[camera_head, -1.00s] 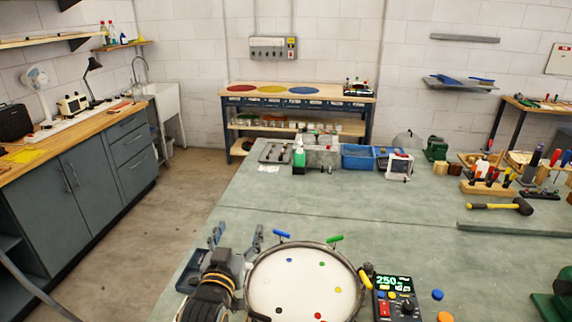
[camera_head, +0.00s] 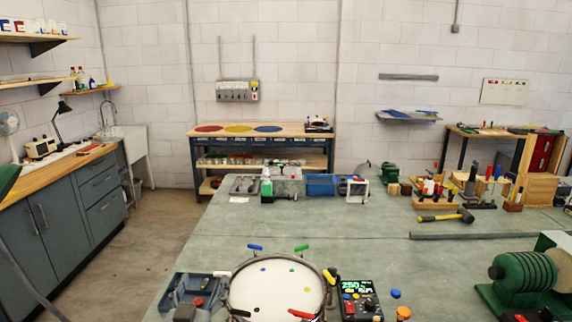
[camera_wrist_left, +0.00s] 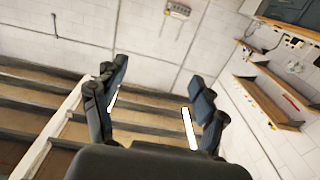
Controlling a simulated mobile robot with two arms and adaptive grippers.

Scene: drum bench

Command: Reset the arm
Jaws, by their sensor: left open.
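My left gripper (camera_wrist_left: 158,80) shows in the left wrist view with its two dark fingers spread apart and nothing between them. Behind it are a pale block wall and wooden shelves, and no object touches the fingers. In the head view I cannot make out its jaws; a dark shape at the left edge may be part of my arm. My right gripper is in neither view. The round drum (camera_head: 270,293) with a pale head and coloured dots lies on the bench (camera_head: 330,225) at the bottom of the head view.
A grey tray (camera_head: 171,300) sits left of the drum, and a control box (camera_head: 362,300) with a lit display sits right of it. A green machine (camera_head: 525,278) stands at the right. Tools stand along the bench's back. The middle of the bench is clear, with open floor (camera_head: 130,245) to its left.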

